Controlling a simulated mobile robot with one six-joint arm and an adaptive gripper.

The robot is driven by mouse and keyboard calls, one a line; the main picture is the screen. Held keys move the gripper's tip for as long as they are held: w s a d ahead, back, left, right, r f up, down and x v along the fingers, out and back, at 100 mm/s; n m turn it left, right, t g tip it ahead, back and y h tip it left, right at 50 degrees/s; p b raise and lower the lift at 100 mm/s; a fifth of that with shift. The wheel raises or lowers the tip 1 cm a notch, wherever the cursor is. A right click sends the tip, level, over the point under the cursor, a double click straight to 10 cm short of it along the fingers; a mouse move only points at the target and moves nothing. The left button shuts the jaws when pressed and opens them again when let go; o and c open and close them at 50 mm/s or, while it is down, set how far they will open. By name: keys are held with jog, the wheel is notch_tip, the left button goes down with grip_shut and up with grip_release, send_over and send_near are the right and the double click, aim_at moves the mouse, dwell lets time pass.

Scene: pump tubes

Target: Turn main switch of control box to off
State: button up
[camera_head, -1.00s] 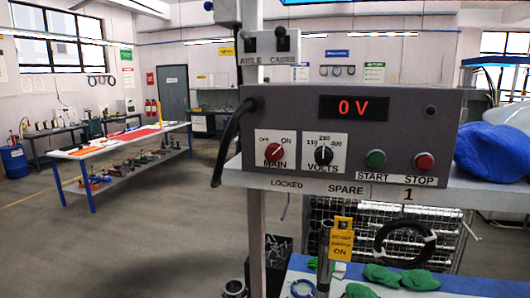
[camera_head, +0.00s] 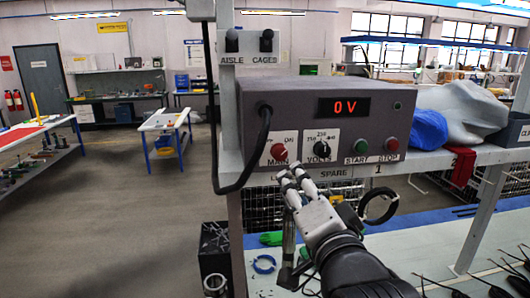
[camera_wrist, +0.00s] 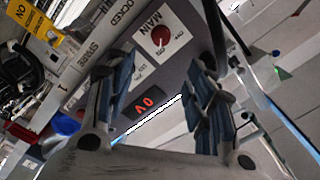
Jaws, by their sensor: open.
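The grey control box (camera_head: 340,112) stands on a shelf in the head view, its red display reading 0 V. Its red main switch knob (camera_head: 279,151) is at the lower left of the front, on a white plate with ON at the upper right. I cannot tell for certain where the knob points. My gripper (camera_head: 290,174) is open, empty and just below the knob, its fingertips covering part of the plate's lower edge in the picture. In the wrist view, the knob (camera_wrist: 158,36) shows between and beyond the two spread fingers, apart from them.
Beside the main switch are the black volts knob (camera_head: 321,149), the green start button (camera_head: 361,146) and the red stop button (camera_head: 392,144). A black cable (camera_head: 254,165) hangs at the box's left. A blue bag (camera_head: 428,130) lies right of the box.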

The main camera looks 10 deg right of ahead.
aim_at(281, 155)
jog(key=w+p, duration=0.3)
jog(key=w, duration=1.2)
jog(key=shift+w+a+p, duration=0.1)
jog(key=shift+a+p, duration=0.05)
jog(key=shift+p, duration=0.2)
jog(key=shift+c, duration=0.4)
jog(key=c, duration=1)
